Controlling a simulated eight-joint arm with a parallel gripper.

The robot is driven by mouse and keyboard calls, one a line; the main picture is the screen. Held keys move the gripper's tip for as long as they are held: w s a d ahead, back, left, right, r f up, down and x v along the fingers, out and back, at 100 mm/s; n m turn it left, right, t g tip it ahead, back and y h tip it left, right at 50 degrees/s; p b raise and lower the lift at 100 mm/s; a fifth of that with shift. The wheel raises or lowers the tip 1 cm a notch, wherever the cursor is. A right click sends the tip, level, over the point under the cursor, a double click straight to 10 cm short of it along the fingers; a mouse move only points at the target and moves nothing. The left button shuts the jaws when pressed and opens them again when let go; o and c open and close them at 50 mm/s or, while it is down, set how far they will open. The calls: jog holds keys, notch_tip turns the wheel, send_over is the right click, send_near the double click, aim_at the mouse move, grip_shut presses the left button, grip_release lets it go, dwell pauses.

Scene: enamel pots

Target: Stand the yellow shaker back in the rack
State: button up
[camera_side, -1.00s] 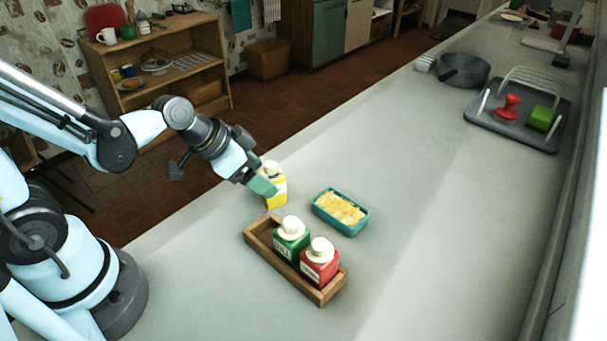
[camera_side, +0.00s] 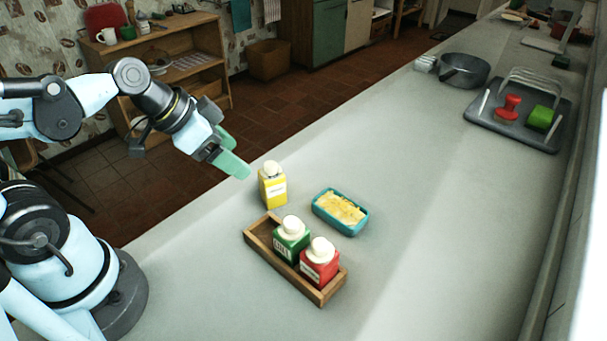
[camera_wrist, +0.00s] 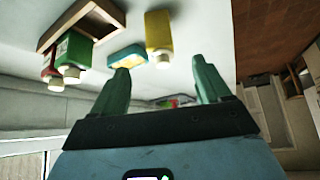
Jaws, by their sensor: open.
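The yellow shaker (camera_side: 272,188) with a cream top stands upright on the counter, just behind the rack's empty left end. The wooden rack (camera_side: 262,249) holds a green shaker (camera_side: 291,241) and a red shaker (camera_side: 319,266), leaving its left compartment bare. My gripper (camera_side: 236,170) is open and empty, up and to the left of the yellow shaker and apart from it. In the wrist view my two green fingers (camera_wrist: 161,84) are spread, with the yellow shaker (camera_wrist: 158,32) beyond them and the rack (camera_wrist: 62,15) at upper left.
A teal dish (camera_side: 341,212) of yellow food sits right of the yellow shaker, close behind the rack. A grey tray (camera_side: 490,119) with a red stamp-like item and a green block, and a dark pan (camera_side: 463,71), are far off. The counter's middle is clear.

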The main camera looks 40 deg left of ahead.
aim_at(264, 169)
jog(key=shift+w+a+r+n+t+y, duration=0.15)
jog(key=shift+a+r+n+y, duration=0.25)
jog(key=shift+n, duration=0.35)
jog(key=shift+a+r+n+t+y, duration=0.15)
jog(key=shift+a+n+y, duration=0.25)
jog(key=shift+n, duration=0.3)
jog(key=shift+w+a+r+n+t+y, duration=0.1)
jog(key=shift+a+r+n+y, duration=0.2)
jog(key=shift+n+y, duration=0.35)
jog(key=shift+o, duration=0.4)
jog(key=shift+o, duration=1.8)
jog(key=shift+w+d+h, duration=0.1)
jog(key=shift+d+h, duration=0.05)
jog(key=shift+h, duration=0.1)
jog(key=shift+w+d+f+m+g+h, duration=0.15)
jog(key=shift+w+d+f+m+g, duration=0.6)
jog(key=shift+f, duration=0.7)
jog(key=shift+w+d+f+m+g+h, duration=0.2)
jog(key=shift+w+d+f+m+g, duration=0.6)
jog(key=shift+f, duration=0.7)
jog(key=shift+w+d+f+m+g+h, duration=0.15)
jog(key=shift+w+d+f+m+g, duration=0.4)
jog(key=shift+w+f, duration=0.7)
